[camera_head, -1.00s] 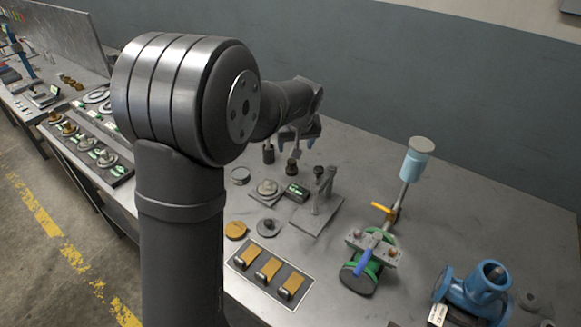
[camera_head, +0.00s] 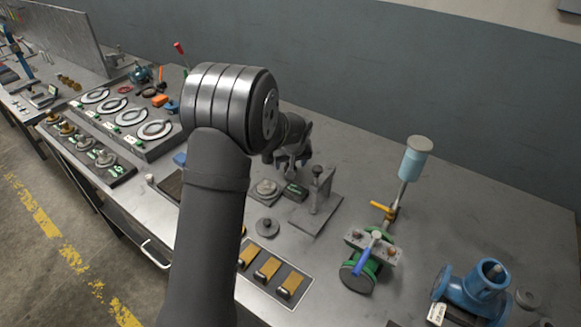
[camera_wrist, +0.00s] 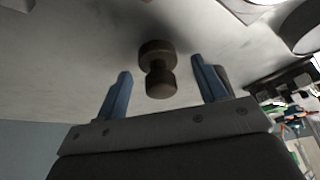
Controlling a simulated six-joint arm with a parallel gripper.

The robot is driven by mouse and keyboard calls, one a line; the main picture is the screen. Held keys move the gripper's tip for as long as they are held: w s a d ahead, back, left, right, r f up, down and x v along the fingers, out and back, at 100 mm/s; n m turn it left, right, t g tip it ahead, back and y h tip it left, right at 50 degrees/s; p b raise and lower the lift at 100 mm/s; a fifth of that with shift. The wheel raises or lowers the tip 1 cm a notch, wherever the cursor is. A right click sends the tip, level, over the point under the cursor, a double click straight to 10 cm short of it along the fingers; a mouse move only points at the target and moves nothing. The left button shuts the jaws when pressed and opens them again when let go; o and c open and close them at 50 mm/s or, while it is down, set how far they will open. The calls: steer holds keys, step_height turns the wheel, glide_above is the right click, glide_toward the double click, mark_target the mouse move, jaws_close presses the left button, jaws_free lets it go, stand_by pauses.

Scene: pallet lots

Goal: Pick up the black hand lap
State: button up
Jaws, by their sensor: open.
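A dark, knob-shaped piece (camera_wrist: 157,52), apparently the black hand lap, stands on the grey bench top in the wrist view. It has a wide round body and a narrower waist below a rounded knob. My gripper (camera_wrist: 161,75) is open, with one blue finger on each side of the piece and visible gaps to both. Nothing is held. In the head view my gripper (camera_head: 293,166) is low over the bench, behind the round plates, and my arm and gripper hide the piece there.
Near my gripper are a stepped round plate (camera_head: 266,188), a small dark box with a green display (camera_head: 294,191) and a stand on a flat base (camera_head: 316,212). A green-based fixture (camera_head: 363,270) and a blue valve body (camera_head: 476,291) stand to the right.

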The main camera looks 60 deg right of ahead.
steer(key=shift+c, duration=0.5)
steer(key=c, duration=1.2)
steer(key=shift+o, duration=0.2)
step_height(320, 180, up, 10)
